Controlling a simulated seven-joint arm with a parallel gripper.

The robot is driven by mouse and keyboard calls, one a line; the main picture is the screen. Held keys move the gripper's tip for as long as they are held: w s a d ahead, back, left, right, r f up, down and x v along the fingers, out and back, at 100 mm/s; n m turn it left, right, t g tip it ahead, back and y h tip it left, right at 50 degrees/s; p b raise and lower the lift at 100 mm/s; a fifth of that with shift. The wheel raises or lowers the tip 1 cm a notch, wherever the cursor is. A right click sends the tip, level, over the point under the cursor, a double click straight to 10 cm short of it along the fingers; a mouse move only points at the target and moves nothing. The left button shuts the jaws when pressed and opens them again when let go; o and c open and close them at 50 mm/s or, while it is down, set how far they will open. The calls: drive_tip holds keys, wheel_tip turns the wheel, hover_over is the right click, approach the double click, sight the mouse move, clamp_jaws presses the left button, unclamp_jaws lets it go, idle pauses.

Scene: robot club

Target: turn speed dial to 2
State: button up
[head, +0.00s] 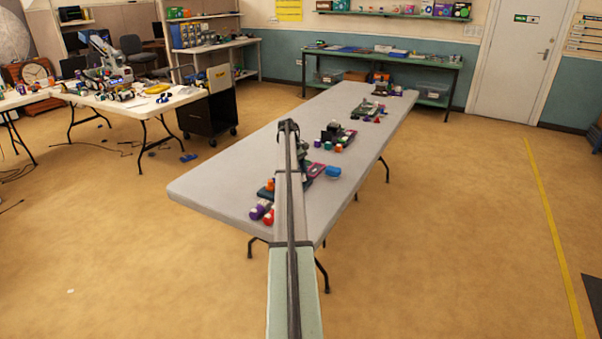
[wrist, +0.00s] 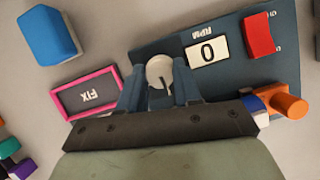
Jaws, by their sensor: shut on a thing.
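The speed dial (wrist: 158,68) is a round whitish knob with a dark pointer line, on a dark blue panel (wrist: 229,77) in the wrist view. My gripper (wrist: 161,80) has its two blue fingers on either side of the dial and is shut on it. A white display (wrist: 207,53) beside the dial, under upside-down RPM lettering, reads 0. The fingers and wrist hide the dial's lower side and part of the panel.
A red block (wrist: 258,36) and an orange cylinder (wrist: 290,104) are on the panel's right. A pink-framed FIX plate (wrist: 86,95) and a blue block (wrist: 48,35) lie left. The long grey table (head: 225,180) has free room on its left side.

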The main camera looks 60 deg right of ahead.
drive_tip(key=shift+m, duration=0.5)
drive_tip(key=o, duration=1)
drive_tip(key=shift+o, duration=0.2)
drive_tip(key=v, duration=1.3)
drive_tip(key=shift+d+r, duration=0.25)
drive_tip(key=shift+r, duration=0.15)
